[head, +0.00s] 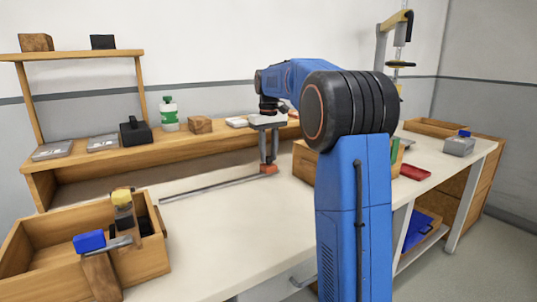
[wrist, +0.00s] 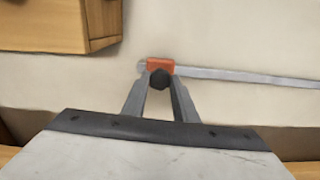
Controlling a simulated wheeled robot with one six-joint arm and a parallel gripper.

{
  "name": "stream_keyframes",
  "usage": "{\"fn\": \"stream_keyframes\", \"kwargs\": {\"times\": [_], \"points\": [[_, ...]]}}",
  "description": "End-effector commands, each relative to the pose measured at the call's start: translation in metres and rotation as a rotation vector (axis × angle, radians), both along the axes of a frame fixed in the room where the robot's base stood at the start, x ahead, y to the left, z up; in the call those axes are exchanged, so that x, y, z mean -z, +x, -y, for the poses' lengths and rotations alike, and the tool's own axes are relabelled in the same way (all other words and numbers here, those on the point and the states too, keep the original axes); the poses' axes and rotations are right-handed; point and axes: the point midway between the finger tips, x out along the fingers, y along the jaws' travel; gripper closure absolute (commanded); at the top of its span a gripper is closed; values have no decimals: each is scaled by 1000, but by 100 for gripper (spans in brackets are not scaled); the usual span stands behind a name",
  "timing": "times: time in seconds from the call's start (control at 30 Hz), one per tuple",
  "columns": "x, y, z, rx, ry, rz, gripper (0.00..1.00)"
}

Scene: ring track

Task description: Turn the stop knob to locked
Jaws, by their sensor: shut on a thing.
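An orange-red stop block (head: 269,170) sits at one end of a thin grey metal rail (head: 215,186) on the pale bench top. The wrist view shows the stop block (wrist: 160,65) on the rail (wrist: 245,76), with a dark round stop knob (wrist: 159,79) on its near side. My gripper (head: 268,163) points down over the block. In the wrist view, the fingers of my gripper (wrist: 159,86) close on the knob from both sides. The knob's locked or unlocked mark cannot be made out. In the head view the fingers hide the knob.
A wooden box (wrist: 55,25) stands close to the stop block. A wooden shelf (head: 110,156) along the wall holds a green-white bottle (head: 168,114) and a black box (head: 135,134). A wooden crate (head: 150,258) with tools stands front left.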

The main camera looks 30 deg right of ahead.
Motion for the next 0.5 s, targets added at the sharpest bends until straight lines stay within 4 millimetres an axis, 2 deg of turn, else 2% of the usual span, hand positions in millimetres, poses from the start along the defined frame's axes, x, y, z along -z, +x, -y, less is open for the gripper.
{"fn": "stream_keyframes", "kwargs": {"times": [0.5], "points": [[-1,0,0,487,0,2,97]]}}
